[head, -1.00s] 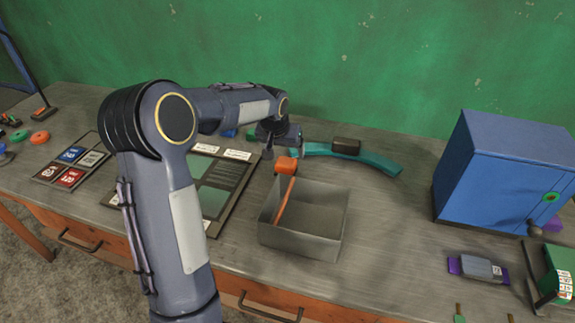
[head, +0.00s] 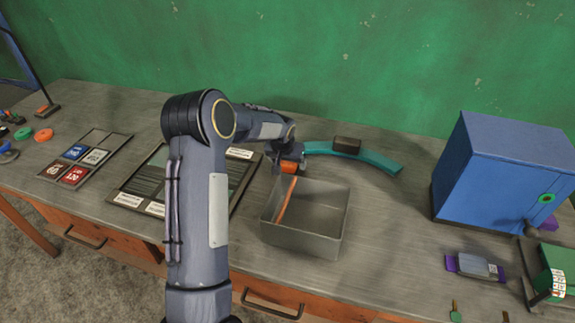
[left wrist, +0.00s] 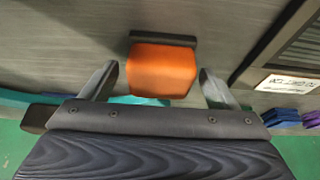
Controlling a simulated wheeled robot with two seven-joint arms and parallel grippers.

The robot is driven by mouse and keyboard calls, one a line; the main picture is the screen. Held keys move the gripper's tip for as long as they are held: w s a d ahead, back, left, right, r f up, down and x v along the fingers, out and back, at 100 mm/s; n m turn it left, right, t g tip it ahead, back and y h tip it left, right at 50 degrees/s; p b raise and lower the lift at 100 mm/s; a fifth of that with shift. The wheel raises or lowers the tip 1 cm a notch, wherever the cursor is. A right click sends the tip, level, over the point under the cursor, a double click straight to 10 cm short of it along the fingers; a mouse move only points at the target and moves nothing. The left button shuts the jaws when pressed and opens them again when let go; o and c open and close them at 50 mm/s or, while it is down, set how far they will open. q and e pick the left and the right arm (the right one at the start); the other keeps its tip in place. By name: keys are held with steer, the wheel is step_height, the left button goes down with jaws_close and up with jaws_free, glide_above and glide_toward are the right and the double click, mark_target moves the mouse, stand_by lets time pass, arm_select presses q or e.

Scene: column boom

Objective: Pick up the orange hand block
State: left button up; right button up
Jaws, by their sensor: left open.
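The orange hand block (head: 289,168) is on the bench just behind the grey open box, partly covered by my left gripper (head: 287,161) in the head view. In the left wrist view the orange block (left wrist: 161,70) has a dark strip along its far side. My left gripper (left wrist: 158,73) is open there, with one finger on each side of the block and a visible gap at each side. The fingers do not appear to touch it. My right gripper is in neither view.
The grey open box (head: 301,240), with an orange strip (head: 287,199) at its left wall, stands close in front. A teal curved piece (head: 376,164) bearing a dark brown block (head: 347,145) lies behind right. A blue cabinet (head: 503,173) stands right. Bench between is clear.

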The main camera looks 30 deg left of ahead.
arm_select(q)
steer(key=shift+c, duration=0.4)
steer(key=c, duration=0.9)
steer(key=shift+r, duration=0.1)
